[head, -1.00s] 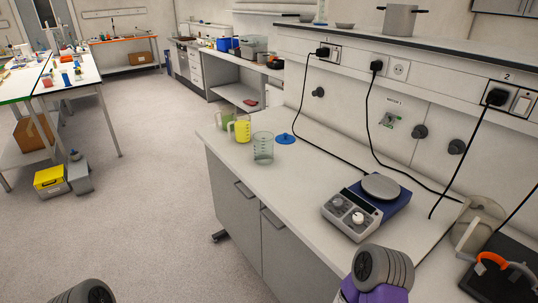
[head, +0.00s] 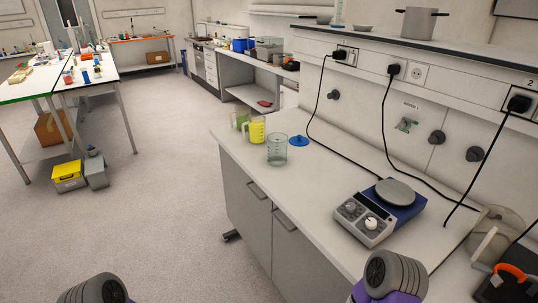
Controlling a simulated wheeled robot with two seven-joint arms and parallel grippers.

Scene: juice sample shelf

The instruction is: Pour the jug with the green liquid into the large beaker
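The jug with green liquid (head: 238,119) stands upright at the far left end of the near counter. A jug with yellow liquid (head: 257,132) stands just right of it and partly overlaps it in view. The large beaker (head: 277,150) is clear and stands upright in front of the yellow jug; it looks empty. Both of my arms show only as grey and purple links at the bottom edge of the picture, well short of the jugs. Neither gripper is in view.
A blue round lid (head: 299,141) lies right of the beaker. A hot plate stirrer (head: 376,210) stands nearer on the counter (head: 318,190), with black cables behind it. Open floor (head: 170,210) lies left of the counter. A yellow box (head: 68,177) stands under the left table.

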